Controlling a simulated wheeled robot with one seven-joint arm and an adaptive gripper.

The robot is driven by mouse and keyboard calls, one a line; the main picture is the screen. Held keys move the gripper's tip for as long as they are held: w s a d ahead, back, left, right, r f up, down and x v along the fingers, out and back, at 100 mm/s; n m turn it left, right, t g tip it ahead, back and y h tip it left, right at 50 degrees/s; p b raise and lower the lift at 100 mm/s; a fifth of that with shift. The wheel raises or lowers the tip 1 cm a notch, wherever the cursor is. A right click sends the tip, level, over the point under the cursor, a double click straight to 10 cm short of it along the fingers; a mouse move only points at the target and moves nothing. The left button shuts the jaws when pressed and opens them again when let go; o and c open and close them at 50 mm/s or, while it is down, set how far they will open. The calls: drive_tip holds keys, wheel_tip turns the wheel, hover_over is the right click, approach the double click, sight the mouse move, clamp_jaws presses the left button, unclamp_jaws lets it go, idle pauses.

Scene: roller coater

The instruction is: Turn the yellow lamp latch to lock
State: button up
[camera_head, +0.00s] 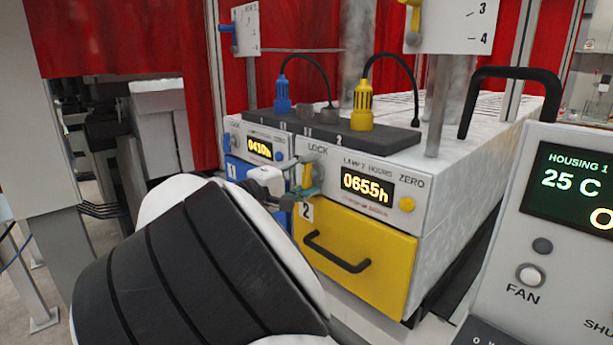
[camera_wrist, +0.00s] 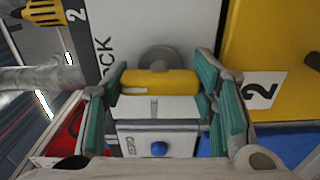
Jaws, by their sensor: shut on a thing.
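The yellow lamp latch (camera_wrist: 158,82) is a short rounded bar on a grey round boss, on the white front panel beside the LOCK lettering. In the head view the latch (camera_head: 307,175) stands roughly upright, left of the 0655h display. My gripper (camera_wrist: 161,88) has its teal-padded fingers at the two ends of the latch and is shut on it. In the head view my gripper (camera_head: 296,188) reaches the panel from the left and partly hides the area around the latch.
The yellow drawer (camera_head: 358,262) with a black handle is below the latch. The blue lamp unit (camera_head: 257,150) is to the left. A yellow plug (camera_head: 363,106) and a blue plug (camera_head: 282,92) stand on top. A control box (camera_head: 570,215) fills the right side.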

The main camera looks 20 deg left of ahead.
drive_tip(key=o, duration=1.2)
drive_tip(key=shift+c, duration=0.2)
drive_tip(key=v, duration=1.2)
drive_tip(key=shift+f, duration=0.1)
